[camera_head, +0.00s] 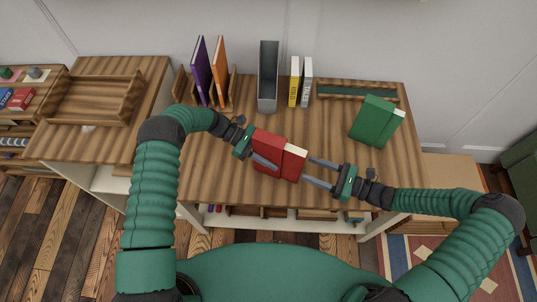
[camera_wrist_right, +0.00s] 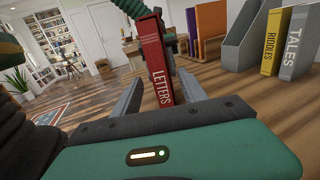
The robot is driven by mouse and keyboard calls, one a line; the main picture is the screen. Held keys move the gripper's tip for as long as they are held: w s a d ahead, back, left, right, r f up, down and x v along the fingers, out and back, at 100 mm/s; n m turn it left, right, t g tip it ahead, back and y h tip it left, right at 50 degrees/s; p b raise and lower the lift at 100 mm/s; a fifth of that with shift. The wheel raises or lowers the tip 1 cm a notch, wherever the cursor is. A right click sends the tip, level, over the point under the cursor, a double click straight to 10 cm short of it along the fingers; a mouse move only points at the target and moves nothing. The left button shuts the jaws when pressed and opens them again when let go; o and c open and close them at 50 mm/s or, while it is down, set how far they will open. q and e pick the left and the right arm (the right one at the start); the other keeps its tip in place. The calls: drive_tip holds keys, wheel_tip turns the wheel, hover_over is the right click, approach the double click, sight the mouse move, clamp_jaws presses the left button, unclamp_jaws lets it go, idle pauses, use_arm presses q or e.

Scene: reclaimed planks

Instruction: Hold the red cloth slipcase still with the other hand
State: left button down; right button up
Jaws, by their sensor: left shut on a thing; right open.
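The red cloth slipcase (camera_head: 267,146) is above the middle of the table in the head view. A red book (camera_head: 291,168) with pale page edges sticks out of its right side. Its spine, lettered LETTERS (camera_wrist_right: 157,62), faces my right gripper in the right wrist view. My left gripper (camera_head: 263,150) is shut on the slipcase from the left, with one finger visible along its near side. My right gripper (camera_head: 307,171) is open at the book's right end, its fingers spread to either side of the spine; contact cannot be told.
A green slipcase with a book (camera_head: 372,123) lies at the right of the table. At the back stand a wooden rack with purple and orange books (camera_head: 219,68), a grey file holder (camera_head: 268,90), yellow and grey books (camera_head: 294,82), and a shallow tray (camera_head: 345,88). The front left tabletop is clear.

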sight(293, 161)
drive_tip(key=shift+x, duration=2.4)
drive_tip(key=shift+c, duration=0.3)
clamp_jaws()
drive_tip(key=shift+r, duration=0.3)
drive_tip(key=shift+w, duration=0.1)
use_arm(q)
drive_tip(key=shift+s, duration=0.1)
use_arm(e)
drive_tip(key=shift+x, duration=1.2)
